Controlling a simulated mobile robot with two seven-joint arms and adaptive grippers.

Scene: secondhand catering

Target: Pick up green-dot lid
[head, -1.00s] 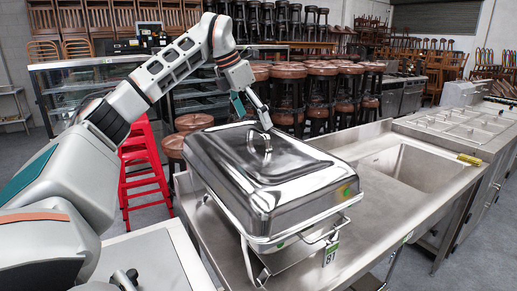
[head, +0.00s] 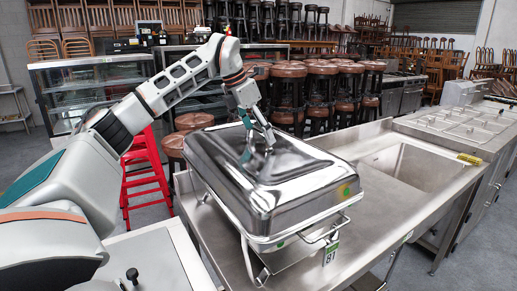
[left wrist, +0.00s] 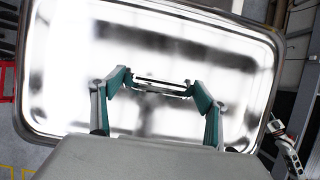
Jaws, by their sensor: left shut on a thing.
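The green-dot lid (head: 285,190) is a shiny rectangular steel cover with a green dot at its front right corner. It sits on the chafing dish (head: 301,252) on the steel counter. My left gripper (head: 262,142) is at the top of the lid, shut on its handle. In the left wrist view the lid (left wrist: 70,75) fills most of the picture. There the two fingers of my left gripper (left wrist: 162,84) are on either side of the handle (left wrist: 160,87).
A steel sink (head: 408,165) and bare counter (head: 385,212) lie to the right of the dish. A tag marked 81 (head: 330,255) hangs at the front.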

